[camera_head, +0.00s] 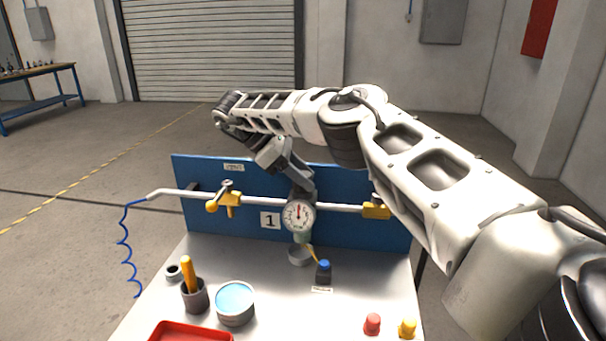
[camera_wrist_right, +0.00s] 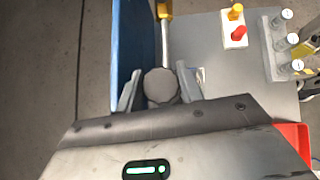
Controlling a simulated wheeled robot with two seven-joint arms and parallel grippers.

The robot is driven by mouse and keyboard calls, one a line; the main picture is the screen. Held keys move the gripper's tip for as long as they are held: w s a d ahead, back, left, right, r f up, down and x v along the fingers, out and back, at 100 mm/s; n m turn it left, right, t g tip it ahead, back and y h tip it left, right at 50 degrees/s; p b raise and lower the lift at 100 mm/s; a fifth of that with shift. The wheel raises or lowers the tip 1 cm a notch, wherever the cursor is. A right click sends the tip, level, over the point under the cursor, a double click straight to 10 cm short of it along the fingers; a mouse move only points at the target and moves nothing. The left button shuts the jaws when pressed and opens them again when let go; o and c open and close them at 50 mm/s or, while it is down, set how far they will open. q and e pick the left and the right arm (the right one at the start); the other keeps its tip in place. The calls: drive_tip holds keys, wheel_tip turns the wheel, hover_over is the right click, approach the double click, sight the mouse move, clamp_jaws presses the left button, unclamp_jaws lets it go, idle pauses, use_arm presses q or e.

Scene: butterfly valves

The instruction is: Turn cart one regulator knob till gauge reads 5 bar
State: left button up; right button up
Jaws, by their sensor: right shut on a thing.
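My right gripper (camera_head: 300,190) reaches down from above, behind the gauge. In the right wrist view, its two fingers (camera_wrist_right: 159,88) are shut on the round grey regulator knob (camera_wrist_right: 161,86), one on each side. In the head view the knob is hidden behind the gauge and gripper. The white round gauge (camera_head: 299,215) faces me on the pipe; its red needle points about straight up, but the numbers are too small to read. The plate with "1" (camera_head: 270,220) marks cart one's blue panel (camera_head: 210,172). My left gripper is not in view.
A pipe (camera_head: 258,201) with a yellow-handled valve (camera_head: 228,199) runs along the panel. The grey cart top (camera_head: 280,300) holds a blue-topped tin (camera_head: 235,303), a cup with a yellow handle (camera_head: 194,290), a red tray (camera_head: 190,333), a dark bottle (camera_head: 323,272), and red (camera_head: 372,323) and yellow (camera_head: 407,328) knobs.

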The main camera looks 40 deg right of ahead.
drive_tip(key=shift+a+m, duration=0.1)
drive_tip(key=shift+m, duration=0.2)
drive_tip(key=o, duration=0.7)
drive_tip(key=shift+f, duration=0.1)
